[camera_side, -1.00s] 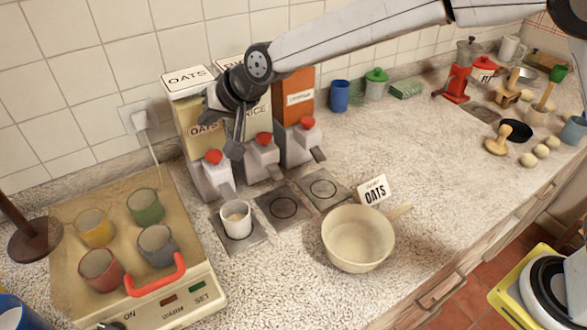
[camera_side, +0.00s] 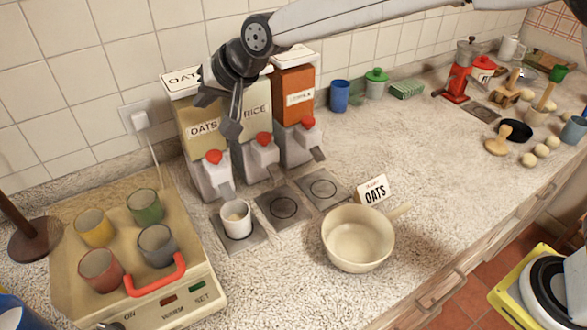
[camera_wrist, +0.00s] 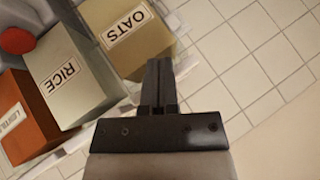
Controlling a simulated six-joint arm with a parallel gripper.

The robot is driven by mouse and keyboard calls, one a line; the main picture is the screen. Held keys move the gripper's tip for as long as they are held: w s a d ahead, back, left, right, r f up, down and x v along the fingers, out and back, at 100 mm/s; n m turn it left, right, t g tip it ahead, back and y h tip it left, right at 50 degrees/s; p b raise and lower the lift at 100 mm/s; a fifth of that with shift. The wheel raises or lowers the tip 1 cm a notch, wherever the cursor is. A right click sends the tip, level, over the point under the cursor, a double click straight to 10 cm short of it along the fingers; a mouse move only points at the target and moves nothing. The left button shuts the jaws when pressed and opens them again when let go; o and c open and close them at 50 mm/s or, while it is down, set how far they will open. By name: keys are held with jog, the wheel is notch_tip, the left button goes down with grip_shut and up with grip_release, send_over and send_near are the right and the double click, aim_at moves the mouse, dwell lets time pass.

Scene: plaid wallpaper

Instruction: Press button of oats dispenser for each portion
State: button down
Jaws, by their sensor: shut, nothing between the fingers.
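The oats dispenser (camera_side: 200,122) is the leftmost of three, with a red button (camera_side: 213,157) low on its front. A white cup (camera_side: 236,218) with pale contents stands on the pad below its spout. My gripper (camera_side: 231,132) is shut and empty, above and in front of the oats and rice dispensers, apart from the red button. In the wrist view my gripper (camera_wrist: 160,75) is shut close to the oats dispenser (camera_wrist: 135,45).
The rice dispenser (camera_side: 255,120) and the orange dispenser (camera_side: 294,92) stand to the right, each with a red button. A warming tray (camera_side: 75,215) with several coloured cups is at the left. The counter right of the bowl is mostly clear.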

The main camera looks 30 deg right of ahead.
aim_at(209, 153)
jog(key=shift+f, duration=0.1)
jog(key=shift+f, duration=4.3)
jog(key=shift+f, duration=1.2)
jog(key=shift+r, duration=0.15)
dwell(0.5)
jog(key=shift+r, duration=1.05)
jog(key=shift+r, duration=0.1)
jog(key=shift+r, duration=2.4)
